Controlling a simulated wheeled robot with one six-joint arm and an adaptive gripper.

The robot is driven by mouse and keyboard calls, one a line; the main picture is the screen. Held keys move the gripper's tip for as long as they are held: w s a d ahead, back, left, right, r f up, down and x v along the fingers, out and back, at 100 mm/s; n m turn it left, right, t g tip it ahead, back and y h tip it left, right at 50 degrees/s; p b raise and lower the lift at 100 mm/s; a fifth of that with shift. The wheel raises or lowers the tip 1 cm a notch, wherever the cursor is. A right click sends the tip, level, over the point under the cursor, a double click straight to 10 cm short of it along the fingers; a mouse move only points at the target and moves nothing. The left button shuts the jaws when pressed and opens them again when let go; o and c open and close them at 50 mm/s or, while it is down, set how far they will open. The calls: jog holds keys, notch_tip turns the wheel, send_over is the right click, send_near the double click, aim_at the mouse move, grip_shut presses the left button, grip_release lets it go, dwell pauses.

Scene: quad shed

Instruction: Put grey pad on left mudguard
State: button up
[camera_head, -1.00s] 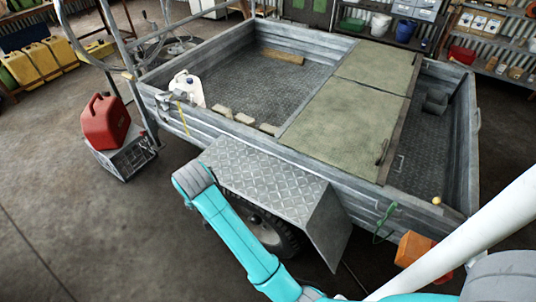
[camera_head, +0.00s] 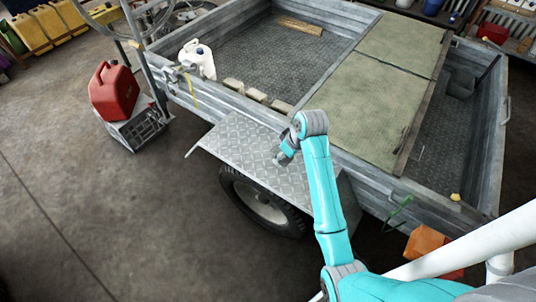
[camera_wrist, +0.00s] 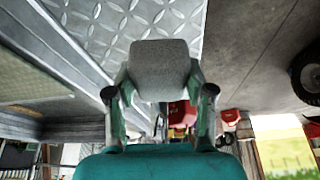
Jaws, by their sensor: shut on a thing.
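The mudguard (camera_head: 233,146) is a flat silver treadplate shelf over the wheel on the near side of the trailer. It also fills the top of the wrist view (camera_wrist: 140,20). My gripper (camera_wrist: 159,90) is shut on the grey pad (camera_wrist: 159,62), a pale grey block with rounded corners, held between the two fingers. In the head view my gripper (camera_head: 284,156) is over the right part of the mudguard, close to the trailer wall. The arm hides part of the plate, and I cannot tell whether the pad touches it.
The trailer side wall (camera_head: 350,170) rises behind the mudguard. A white jug (camera_head: 200,62) and several pale blocks (camera_head: 256,95) sit along the wall. A red fuel can (camera_head: 115,90) stands on a crate at left. An orange box (camera_head: 425,245) is at lower right.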

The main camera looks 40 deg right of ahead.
jog(key=n, duration=0.2)
send_over(298, 180)
jog(key=s, duration=0.1)
jog(key=shift+y, duration=0.3)
jog(key=f, duration=0.5)
jog(key=shift+s+d+f, duration=0.2)
jog(key=shift+d+f, duration=0.05)
jog(key=shift+f, duration=2.25)
jog(key=shift+f, duration=0.15)
jog(key=o, duration=1.2)
